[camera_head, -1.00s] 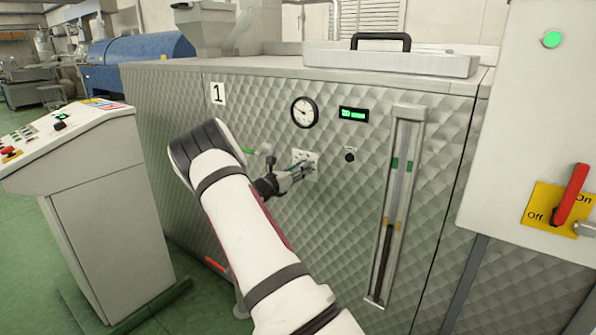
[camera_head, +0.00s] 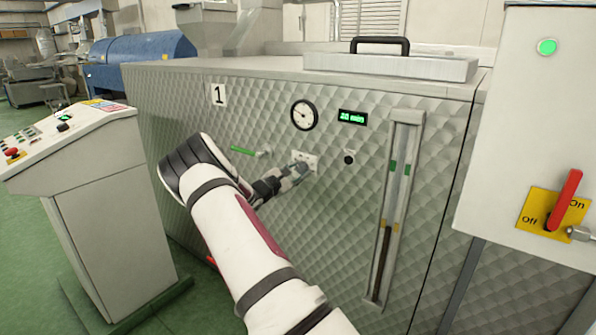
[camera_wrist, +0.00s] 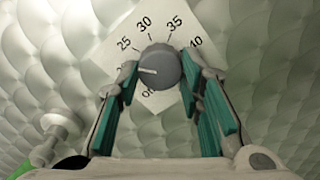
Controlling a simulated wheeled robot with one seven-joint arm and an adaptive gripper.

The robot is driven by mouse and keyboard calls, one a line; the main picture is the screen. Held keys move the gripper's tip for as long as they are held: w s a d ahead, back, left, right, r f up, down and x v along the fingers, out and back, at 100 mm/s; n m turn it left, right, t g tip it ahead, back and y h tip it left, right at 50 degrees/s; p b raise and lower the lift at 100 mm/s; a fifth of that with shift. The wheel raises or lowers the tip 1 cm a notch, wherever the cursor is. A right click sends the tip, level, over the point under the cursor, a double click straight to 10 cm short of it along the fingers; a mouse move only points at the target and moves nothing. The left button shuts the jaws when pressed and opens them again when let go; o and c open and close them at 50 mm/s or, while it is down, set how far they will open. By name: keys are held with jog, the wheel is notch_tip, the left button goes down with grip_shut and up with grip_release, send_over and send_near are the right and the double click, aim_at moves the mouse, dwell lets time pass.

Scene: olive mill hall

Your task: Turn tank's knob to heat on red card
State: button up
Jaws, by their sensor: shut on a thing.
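The tank (camera_head: 240,110) is a quilted-metal cabinet marked 1. Its grey round knob (camera_wrist: 160,68) sits on a white dial card (camera_wrist: 118,30) with 25, 30, 35 and 40 around it. The knob's white pointer line points left, below the 25; the mark there is hidden by a finger. My gripper (camera_wrist: 160,88) has its teal-padded fingers on both sides of the knob, shut on it. In the head view my gripper (camera_head: 302,168) is at the white plate, hiding the knob. I cannot make out a red card.
A gauge (camera_head: 304,115), a green display (camera_head: 352,117) and a small black knob (camera_head: 349,157) are near the plate. A green-handled valve (camera_head: 245,151) sticks out left of my gripper. A sight glass (camera_head: 395,210) stands to the right. A control desk (camera_head: 90,190) is at left.

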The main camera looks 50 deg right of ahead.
jog(key=m+p, duration=0.2)
jog(key=m, duration=0.4)
jog(key=shift+r+m+p, duration=0.1)
jog(key=shift+m+p, duration=0.2)
jog(key=shift+p, duration=0.05)
jog(key=m+p, duration=0.2)
jog(key=m, duration=0.2)
jog(key=shift+m, duration=0.3)
jog(key=shift+p, duration=0.35)
jog(key=o, duration=1.2)
jog(key=shift+c, duration=0.2)
jog(key=shift+a, duration=0.1)
jog(key=a, duration=1.2)
jog(key=shift+s, duration=0.45)
